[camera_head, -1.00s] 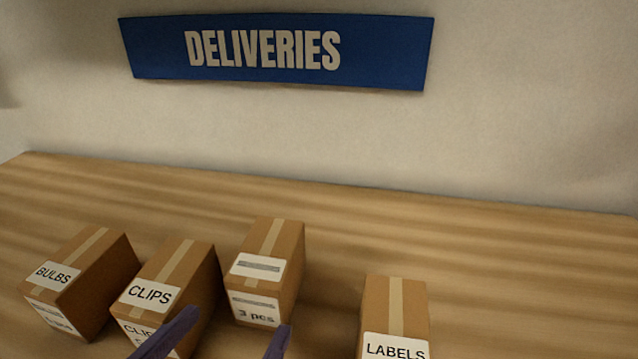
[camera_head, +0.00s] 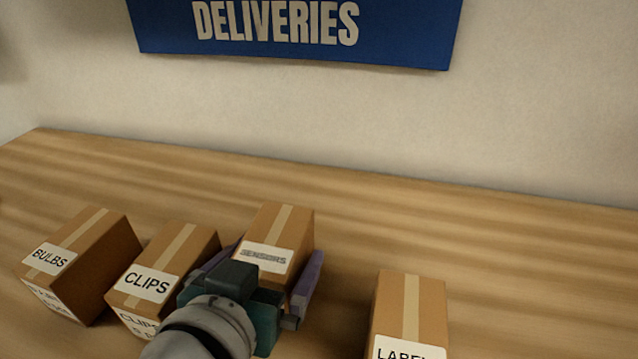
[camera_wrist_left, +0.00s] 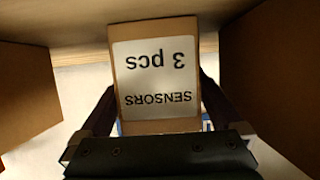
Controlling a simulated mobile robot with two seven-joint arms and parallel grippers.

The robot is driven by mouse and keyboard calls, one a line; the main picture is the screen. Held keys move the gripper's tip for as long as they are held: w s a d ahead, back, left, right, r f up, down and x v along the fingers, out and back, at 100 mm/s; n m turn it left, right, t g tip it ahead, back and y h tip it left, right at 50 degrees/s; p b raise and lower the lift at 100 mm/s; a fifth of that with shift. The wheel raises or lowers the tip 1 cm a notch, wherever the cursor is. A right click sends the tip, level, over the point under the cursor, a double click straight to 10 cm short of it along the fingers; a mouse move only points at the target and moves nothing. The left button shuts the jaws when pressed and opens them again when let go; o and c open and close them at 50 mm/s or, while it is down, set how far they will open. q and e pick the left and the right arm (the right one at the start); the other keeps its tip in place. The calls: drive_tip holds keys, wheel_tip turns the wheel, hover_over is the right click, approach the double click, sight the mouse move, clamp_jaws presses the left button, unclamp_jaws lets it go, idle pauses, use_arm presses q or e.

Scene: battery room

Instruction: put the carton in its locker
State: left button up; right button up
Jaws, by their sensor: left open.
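The cartons stand on a wooden table. The SENSORS carton (camera_head: 283,222) is the one at my left gripper (camera_head: 262,270). The gripper is open, with one purple finger on each side of this carton. In the left wrist view the SENSORS carton (camera_wrist_left: 155,70) appears upside down, its label reading "SENSORS 3 pcs", between the two dark fingers (camera_wrist_left: 160,110). I cannot tell whether the fingers touch it. The gripper body hides the carton's lower front in the head view. My right gripper is not in view. No locker shows.
A CLIPS carton (camera_head: 178,255) stands close on the left of the gripper, with a BULBS carton (camera_head: 95,250) further left. A LABELS carton (camera_head: 410,300) stands to the right, with a gap between. The table (camera_head: 480,230) is clear behind, up to the wall with a DELIVERIES sign (camera_head: 300,35).

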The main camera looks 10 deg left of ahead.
use_arm(q)
drive_tip(key=shift+w+f, duration=0.1)
drive_tip(key=shift+w, duration=0.15)
drive_tip(key=c, duration=1.4)
